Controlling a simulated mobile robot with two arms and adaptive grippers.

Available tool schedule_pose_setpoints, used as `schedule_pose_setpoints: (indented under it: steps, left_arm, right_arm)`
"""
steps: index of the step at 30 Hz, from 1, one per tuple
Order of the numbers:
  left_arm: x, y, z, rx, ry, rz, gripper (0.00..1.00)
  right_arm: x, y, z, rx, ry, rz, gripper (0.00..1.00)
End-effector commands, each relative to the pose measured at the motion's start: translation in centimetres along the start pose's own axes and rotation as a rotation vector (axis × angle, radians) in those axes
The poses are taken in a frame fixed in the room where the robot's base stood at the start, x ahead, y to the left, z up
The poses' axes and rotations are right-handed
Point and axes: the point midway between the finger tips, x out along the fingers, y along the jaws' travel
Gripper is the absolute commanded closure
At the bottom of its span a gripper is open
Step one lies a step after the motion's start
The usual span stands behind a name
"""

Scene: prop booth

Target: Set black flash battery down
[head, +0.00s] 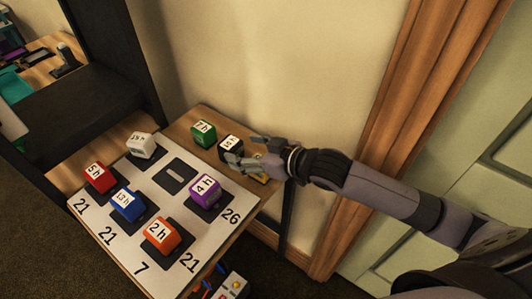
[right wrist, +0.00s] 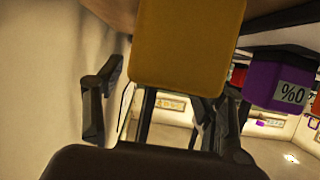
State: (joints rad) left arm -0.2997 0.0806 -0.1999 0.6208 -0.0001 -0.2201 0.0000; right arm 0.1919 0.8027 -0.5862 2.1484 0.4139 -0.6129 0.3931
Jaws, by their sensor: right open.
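The black flash battery (head: 231,143) is a dark cube with a white label on top. It stands at the back right of the wooden table (head: 183,124), off the white mat. My right gripper (head: 247,150) is open beside it, with its fingers close to the cube's right side. I cannot tell whether they touch it. In the right wrist view the fingers are spread apart (right wrist: 163,112), and the black battery is not clearly visible there. My left gripper is not in view.
A white mat (head: 148,184) with dark squares and numbers holds white, red, blue, orange and purple (head: 205,190) cubes. One dark square (head: 176,176) is bare. A green cube (head: 203,133) stands left of the battery. A yellow block (right wrist: 187,45) is close to my right wrist.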

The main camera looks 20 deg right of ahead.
Motion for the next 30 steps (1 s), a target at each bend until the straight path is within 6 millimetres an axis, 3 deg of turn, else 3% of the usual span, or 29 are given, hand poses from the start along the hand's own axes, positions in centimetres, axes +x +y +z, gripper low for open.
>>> schedule_pose_setpoints:
  steps: [6,12,30]
  left_arm:
    - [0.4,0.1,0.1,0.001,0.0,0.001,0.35]
    - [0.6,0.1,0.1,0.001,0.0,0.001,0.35]
    - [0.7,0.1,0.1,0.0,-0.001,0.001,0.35]
  right_arm:
    - [-5.2,0.0,0.3,-0.002,-0.006,0.001,0.35]
    - [-7.7,0.1,0.2,0.001,-0.004,0.002,0.35]
    - [-8.6,0.0,0.0,0.0,-0.001,0.0,0.35]
